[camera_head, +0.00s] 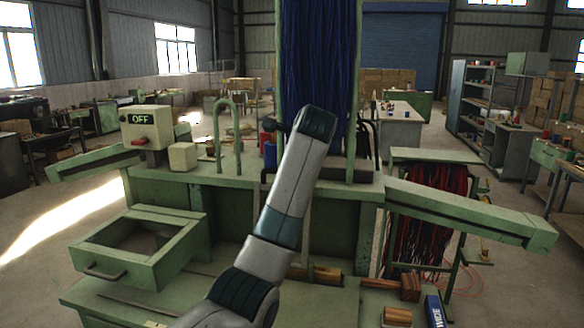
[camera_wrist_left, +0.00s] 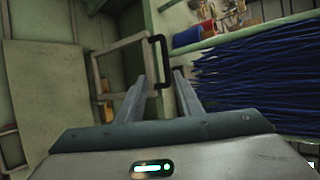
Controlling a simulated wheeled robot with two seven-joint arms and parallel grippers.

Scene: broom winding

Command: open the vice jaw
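The arm coming up from the bottom of the head view is mine, and its gripper is hidden behind its far end. In the left wrist view my left gripper (camera_wrist_left: 160,77) is open, its two fingers apart. A black bar handle (camera_wrist_left: 158,58) on a pale frame (camera_wrist_left: 122,70) shows at the fingertips, roughly between them; I cannot tell whether they touch it. Blue bristles (camera_wrist_left: 255,80) lie to its right and stand as a tall bundle in the head view (camera_head: 310,60). Which part is the vice jaw is not clear. My right gripper is not in view.
The green bench has an open drawer (camera_head: 140,247) at left and a box marked OFF (camera_head: 147,128). A long green beam (camera_head: 470,210) reaches out right, above dark red bristles (camera_head: 425,225). Wooden blocks (camera_head: 397,315) lie at the front right. A blue can (camera_head: 270,157) stands left of the bristles.

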